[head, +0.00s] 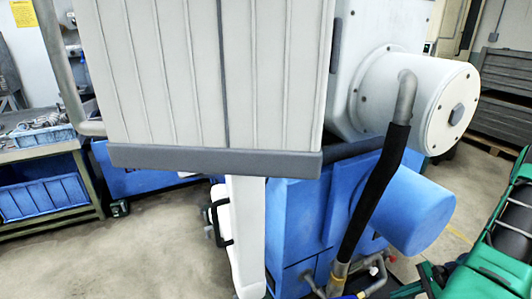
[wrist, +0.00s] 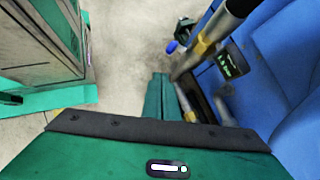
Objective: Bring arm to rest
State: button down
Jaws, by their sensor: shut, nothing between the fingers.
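My gripper (wrist: 159,80) shows in the wrist view as two dark green fingers pressed together with nothing between them. Its fingertips point over the floor, just left of a yellow-ended hose fitting beside the blue machine base (wrist: 285,70). I cannot tell whether they touch anything. In the head view, my green arm (head: 505,240) enters at the lower right, beside the blue base (head: 300,220). The gripper end is partly cut off by the lower edge there.
The grinder's white housing (head: 210,70) overhangs the blue base. A black hose (head: 375,190) drops to a yellow fitting (head: 338,270) near my arm. A blue cylinder (head: 405,205) juts towards it. A workbench with blue bins (head: 45,198) stands left; open floor lies between.

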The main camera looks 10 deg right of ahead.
jog(key=a+r+n+g+h, duration=0.2)
jog(key=a+r+n, duration=0.15)
jog(key=r, duration=0.95)
jog(key=a+r+n+g+h, duration=0.25)
jog(key=r+n, duration=0.25)
jog(key=r, duration=0.8)
jog(key=s+a+r+n+h, duration=0.3)
jog(key=s+a+r+n, duration=0.3)
jog(key=s+a+r, duration=0.6)
notch_tip(320, 180, up, 3)
jog(key=shift+s+a+r+n+t, duration=0.1)
jog(key=shift+s+a+n+t, duration=0.15)
jog(key=shift+a+n+t, duration=0.1)
jog(key=shift+w+f, duration=0.25)
jog(key=shift+w, duration=0.4)
jog(key=shift+d, duration=0.1)
